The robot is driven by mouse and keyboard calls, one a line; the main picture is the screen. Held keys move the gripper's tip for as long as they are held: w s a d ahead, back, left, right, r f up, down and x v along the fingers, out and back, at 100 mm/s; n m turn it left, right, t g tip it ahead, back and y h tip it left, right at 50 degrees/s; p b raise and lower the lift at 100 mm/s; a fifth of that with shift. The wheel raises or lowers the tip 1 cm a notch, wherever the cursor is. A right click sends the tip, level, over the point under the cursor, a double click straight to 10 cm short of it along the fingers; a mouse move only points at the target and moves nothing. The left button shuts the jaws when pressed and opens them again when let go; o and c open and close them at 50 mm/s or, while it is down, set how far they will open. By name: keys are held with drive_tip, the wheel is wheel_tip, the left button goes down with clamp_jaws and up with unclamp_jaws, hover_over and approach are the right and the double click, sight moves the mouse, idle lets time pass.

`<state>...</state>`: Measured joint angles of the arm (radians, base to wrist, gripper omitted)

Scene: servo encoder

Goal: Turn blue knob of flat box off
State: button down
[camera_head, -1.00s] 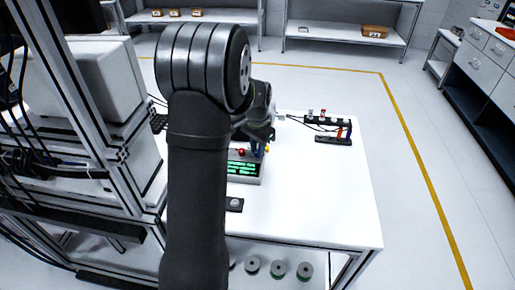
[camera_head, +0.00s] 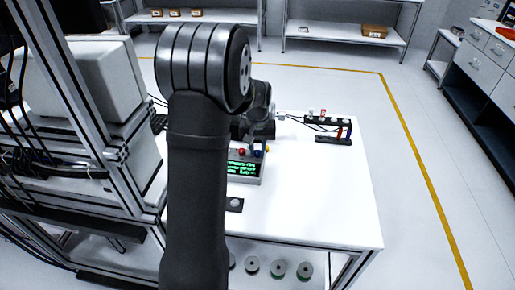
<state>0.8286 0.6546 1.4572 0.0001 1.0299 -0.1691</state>
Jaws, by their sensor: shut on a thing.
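The flat box (camera_head: 246,179) lies on the white table, grey with a green-lit text display, partly hidden behind my arm. Its blue knob (camera_head: 258,153) shows small at the box's far right part. A red button (camera_head: 242,152) sits to its left and a yellow part (camera_head: 267,149) to its right. My gripper (camera_head: 257,146) is over the box at the blue knob, pointing down, and is shut on the knob. The fingertips are small and dark, and the knob's angle is too small to tell.
A black device with red and blue parts (camera_head: 334,138) and cables stands at the table's back right. A small dark pad with a round button (camera_head: 235,204) lies in front of the box. The table's right side (camera_head: 320,200) is clear. A metal frame (camera_head: 105,140) stands at the left.

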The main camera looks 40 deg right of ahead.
sight(257, 151)
drive_tip(key=shift+n, duration=0.4)
drive_tip(key=c, duration=1.2)
unclamp_jaws()
drive_tip(key=shift+c, duration=0.2)
wheel_tip(257, 151, up, 18)
drive_tip(key=shift+f, duration=0.25)
drive_tip(key=shift+f, duration=0.1)
wheel_tip(257, 151, down, 17)
drive_tip(key=shift+f, duration=0.2)
